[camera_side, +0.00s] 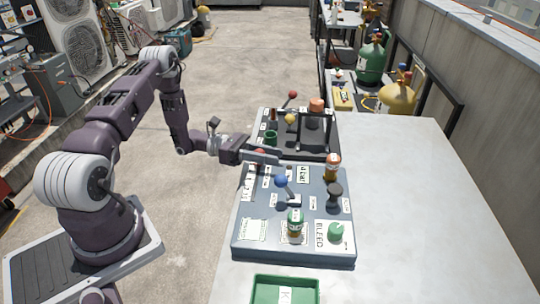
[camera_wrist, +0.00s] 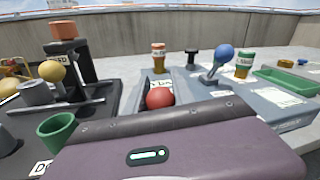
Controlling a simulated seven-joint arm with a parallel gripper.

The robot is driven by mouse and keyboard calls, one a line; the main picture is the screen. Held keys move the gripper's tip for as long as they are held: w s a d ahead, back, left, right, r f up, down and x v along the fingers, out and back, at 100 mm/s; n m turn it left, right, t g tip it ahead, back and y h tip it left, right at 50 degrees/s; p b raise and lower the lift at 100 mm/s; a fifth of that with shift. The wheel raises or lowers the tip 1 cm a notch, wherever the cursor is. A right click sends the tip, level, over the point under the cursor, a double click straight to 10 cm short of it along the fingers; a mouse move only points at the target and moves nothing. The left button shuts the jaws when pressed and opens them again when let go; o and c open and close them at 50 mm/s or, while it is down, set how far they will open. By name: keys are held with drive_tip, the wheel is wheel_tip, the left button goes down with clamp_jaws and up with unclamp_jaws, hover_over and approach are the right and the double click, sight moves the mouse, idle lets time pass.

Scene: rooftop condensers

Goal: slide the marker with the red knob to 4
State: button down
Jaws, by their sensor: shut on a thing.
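The red knob (camera_side: 260,153) of the marker is at the far left corner of the grey-blue panel (camera_side: 268,250), mostly covered by my gripper in the side view. My gripper (camera_side: 266,157) reaches in from the left and is shut on the red knob. In the wrist view the round red knob (camera_wrist: 160,97) shows just past the purple gripper housing; the fingers are hidden there. White number cards (camera_side: 249,185) lie along the panel's left side. Their digits are too small to read, and I cannot tell which number the marker stands at.
A blue-knobbed lever (camera_side: 281,181), an orange-brown bottle (camera_side: 333,166), a black knob (camera_side: 335,196), a green-labelled jar (camera_side: 295,222) and a green knob (camera_side: 336,231) stand on the panel. A dark panel (camera_side: 325,149) with levers lies behind. A green tray (camera_side: 285,279) is in front. The table's right side is clear.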

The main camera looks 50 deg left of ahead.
drive_tip(key=shift+s, duration=0.1)
drive_tip(key=shift+s+d, duration=1)
drive_tip(key=c, duration=1.1)
unclamp_jaws()
drive_tip(key=v, duration=0.7)
